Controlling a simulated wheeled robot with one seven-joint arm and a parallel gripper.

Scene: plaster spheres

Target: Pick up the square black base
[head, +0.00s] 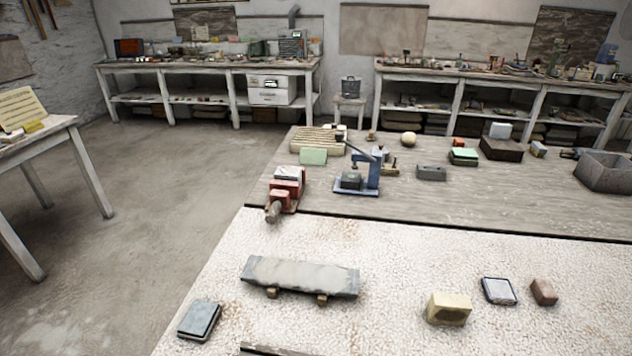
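Two flat, squarish dark pieces lie on the pale speckled near worktop (420,255) in the head view. One, a black-edged square piece (498,291) with a light grey top, lies at the right between a yellowish block and a brown block. The other, a dark slab (200,320) with a grey-blue top, lies near the front left edge. I cannot tell for certain which is the square black base; the right one has the squarer outline. Both lie flat with nothing on them. My gripper is not in view.
A yellowish block (448,309) and a brown block (543,292) flank the right piece. A long grey slab (300,277) rests on small supports at left centre. A red vise (286,188), a blue press (357,178) and a pale ball (408,139) stand behind.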

